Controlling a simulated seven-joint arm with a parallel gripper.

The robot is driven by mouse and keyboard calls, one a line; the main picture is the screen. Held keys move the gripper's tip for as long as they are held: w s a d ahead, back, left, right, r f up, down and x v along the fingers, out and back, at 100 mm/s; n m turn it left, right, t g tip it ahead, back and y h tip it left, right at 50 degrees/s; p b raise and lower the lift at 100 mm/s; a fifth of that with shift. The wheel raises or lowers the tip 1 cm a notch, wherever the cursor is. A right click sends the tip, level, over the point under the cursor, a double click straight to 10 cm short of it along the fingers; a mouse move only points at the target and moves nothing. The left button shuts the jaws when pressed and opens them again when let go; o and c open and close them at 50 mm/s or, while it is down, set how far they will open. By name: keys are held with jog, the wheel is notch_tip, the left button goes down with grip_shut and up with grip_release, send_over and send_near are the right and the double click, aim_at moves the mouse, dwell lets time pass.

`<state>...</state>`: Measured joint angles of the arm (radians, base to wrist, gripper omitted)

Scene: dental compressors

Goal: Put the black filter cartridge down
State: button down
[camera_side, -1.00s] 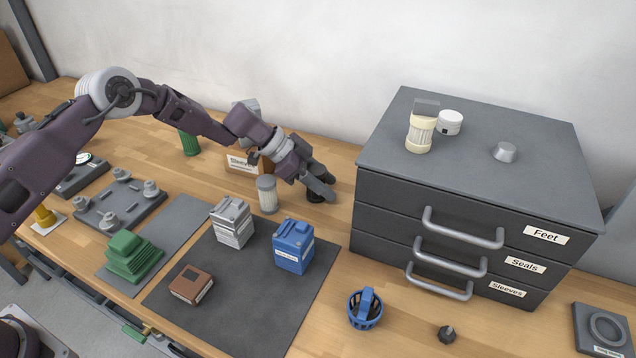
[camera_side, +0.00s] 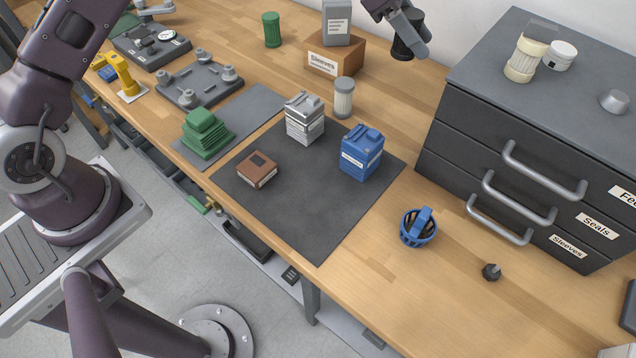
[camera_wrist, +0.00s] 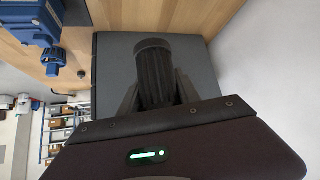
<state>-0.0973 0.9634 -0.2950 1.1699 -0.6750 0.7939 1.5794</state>
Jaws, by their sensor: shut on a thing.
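The black filter cartridge (camera_side: 404,47) is a dark ribbed cylinder at the top of the side view. My gripper (camera_side: 411,38) is shut on it, and it appears held above the bench. In the wrist view the cartridge (camera_wrist: 154,78) sits between the two fingers of my gripper (camera_wrist: 156,92), with its rounded end outward. The upper part of my gripper is cut off by the top edge of the side view.
The grey drawer cabinet (camera_side: 470,125) stands to the right, with a cream cartridge (camera_side: 524,60) on top. The Sleeves box (camera_side: 335,55), a white-grey filter (camera_side: 343,98) and a blue box (camera_side: 361,155) stand left of it. Bare bench lies between box and cabinet.

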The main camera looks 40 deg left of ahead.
jog(key=s+d+m+g, duration=0.2)
jog(key=s+m+g, duration=0.2)
jog(key=s, duration=1.2)
jog(key=s+d+m+g, duration=0.25)
jog(key=s+m, duration=0.25)
jog(key=s, duration=1.2)
jog(key=shift+g, duration=0.25)
jog(key=f, duration=1.4)
jog(key=shift+w+a+f, duration=0.1)
jog(key=shift+w+a, duration=0.05)
jog(key=shift+a, duration=0.15)
jog(key=shift+f, duration=0.3)
jog(key=c, duration=0.8)
grip_release()
jog(key=shift+f, duration=0.1)
jog(key=shift+c, duration=0.2)
